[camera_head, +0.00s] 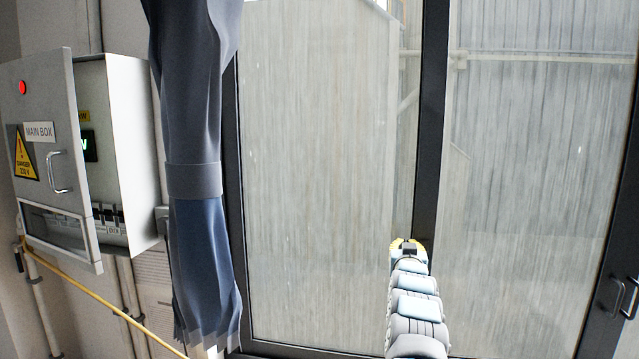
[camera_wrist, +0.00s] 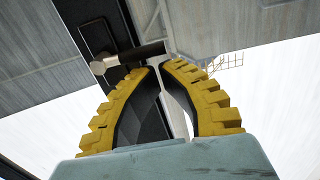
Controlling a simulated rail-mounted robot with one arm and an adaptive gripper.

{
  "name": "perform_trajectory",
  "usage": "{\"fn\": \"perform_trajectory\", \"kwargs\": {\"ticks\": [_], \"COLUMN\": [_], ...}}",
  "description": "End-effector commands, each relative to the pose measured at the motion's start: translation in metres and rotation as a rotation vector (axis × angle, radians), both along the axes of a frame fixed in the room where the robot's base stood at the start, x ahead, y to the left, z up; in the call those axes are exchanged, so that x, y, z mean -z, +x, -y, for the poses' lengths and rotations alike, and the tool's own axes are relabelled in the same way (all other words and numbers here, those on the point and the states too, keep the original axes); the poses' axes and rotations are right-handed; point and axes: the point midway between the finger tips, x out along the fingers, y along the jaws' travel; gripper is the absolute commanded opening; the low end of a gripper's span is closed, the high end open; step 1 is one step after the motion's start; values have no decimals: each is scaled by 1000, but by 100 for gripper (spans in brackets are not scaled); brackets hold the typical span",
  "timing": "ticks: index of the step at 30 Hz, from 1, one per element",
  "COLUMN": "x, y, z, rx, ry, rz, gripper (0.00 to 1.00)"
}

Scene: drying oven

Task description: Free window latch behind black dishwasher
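A dark latch plate (camera_wrist: 97,38) with a short metallic lever (camera_wrist: 135,55) shows just beyond my fingertips in the wrist view. My gripper (camera_wrist: 158,66) has yellow ribbed fingers with dark inner pads. A narrow gap shows between them, with nothing clearly held. Whether the fingertips touch the lever cannot be told. In the head view my gripper (camera_head: 408,244) is in front of the lower part of the dark middle window post (camera_head: 431,120), and the latch is not visible there. No black dishwasher shows in either view.
A blue-grey curtain (camera_head: 195,120) hangs at the window's left. A main electrical box (camera_head: 130,150) with its door (camera_head: 45,100) swung open is on the left wall. A yellow cable (camera_head: 90,290) runs below it. Dark handles (camera_head: 622,297) show at the far right.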

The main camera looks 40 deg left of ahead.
Motion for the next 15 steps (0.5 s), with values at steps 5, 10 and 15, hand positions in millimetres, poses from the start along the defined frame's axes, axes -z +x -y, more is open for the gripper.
{"fn": "perform_trajectory", "kwargs": {"ticks": [5,10,15], "x": [1,6,13], "y": [0,-1,-2], "z": [0,-2,-4], "rx": [0,-1,-1], "ry": [0,0,0], "rz": [0,0,0], "gripper": [0,0,0]}}
